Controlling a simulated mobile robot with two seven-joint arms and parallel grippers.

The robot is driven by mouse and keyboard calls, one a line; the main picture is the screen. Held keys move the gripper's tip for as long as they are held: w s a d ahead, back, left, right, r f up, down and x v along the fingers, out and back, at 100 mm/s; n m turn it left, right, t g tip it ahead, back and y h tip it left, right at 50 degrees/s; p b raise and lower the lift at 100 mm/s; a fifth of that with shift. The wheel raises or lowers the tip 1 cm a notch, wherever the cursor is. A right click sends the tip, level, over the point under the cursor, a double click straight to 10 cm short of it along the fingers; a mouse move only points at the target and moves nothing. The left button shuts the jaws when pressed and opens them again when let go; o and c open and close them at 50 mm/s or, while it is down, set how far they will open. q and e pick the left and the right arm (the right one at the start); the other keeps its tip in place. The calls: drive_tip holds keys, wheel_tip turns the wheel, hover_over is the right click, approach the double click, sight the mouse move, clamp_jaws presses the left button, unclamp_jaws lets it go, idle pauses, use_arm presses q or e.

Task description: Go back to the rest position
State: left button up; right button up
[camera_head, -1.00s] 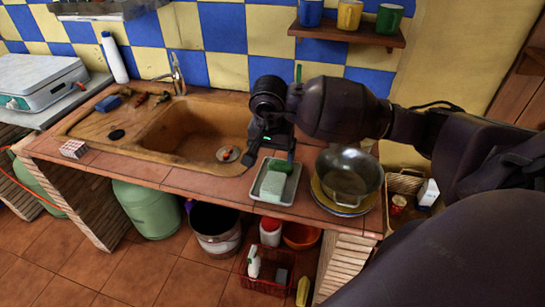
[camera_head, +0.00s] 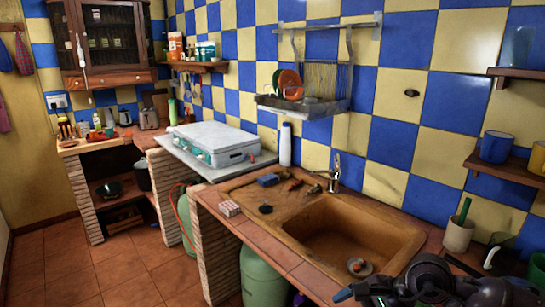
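My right arm's dark gripper (camera_head: 362,290) shows at the bottom right edge, in front of the sink's front rim. It is partly cut off by the picture's edge, so I cannot see whether its fingers are open or hold anything. My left gripper is not in view.
The brown sink (camera_head: 350,232) is set in the tiled counter. A white camp stove (camera_head: 214,143) stands on the counter further left. A dish rack (camera_head: 318,102) and a shelf with mugs (camera_head: 520,170) hang on the wall. Open floor (camera_head: 110,275) lies at the lower left.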

drive_tip(key=s+a+r+m+t+y, duration=0.2)
drive_tip(key=a+r+m+t+y, duration=0.4)
drive_tip(key=r+m+y, duration=0.4)
drive_tip(key=w+d+r+m+t+h, duration=0.2)
drive_tip(key=d+m+t+h, duration=0.25)
drive_tip(key=m+t, duration=0.75)
drive_tip(key=s+d+f+m+g+h, duration=0.3)
drive_tip(key=d+f+m+h, duration=0.5)
drive_tip(key=m, duration=0.7)
drive_tip(key=s+d+f+m+g+h, duration=0.3)
drive_tip(key=d+f+m+h, duration=0.35)
drive_tip(key=m, duration=0.75)
drive_tip(key=s+a+f+m+g, duration=0.1)
drive_tip(key=s+f+m+g, duration=0.35)
drive_tip(key=s, duration=0.35)
drive_tip(key=s+f+m+g, duration=0.3)
drive_tip(key=s+f+g, duration=0.15)
drive_tip(key=s, duration=0.35)
drive_tip(key=w+f+t, duration=0.5)
drive_tip(key=w+f, duration=0.2)
drive_tip(key=shift+f, duration=0.3)
drive_tip(key=shift+w+a+f+n+t, duration=0.1)
drive_tip(key=shift+w+f+n+t, duration=0.05)
drive_tip(key=shift+f+t, duration=0.4)
drive_tip(key=shift+w+a+f+n+t, duration=0.15)
drive_tip(key=shift+f+t, duration=0.15)
drive_tip(key=shift+t, duration=0.35)
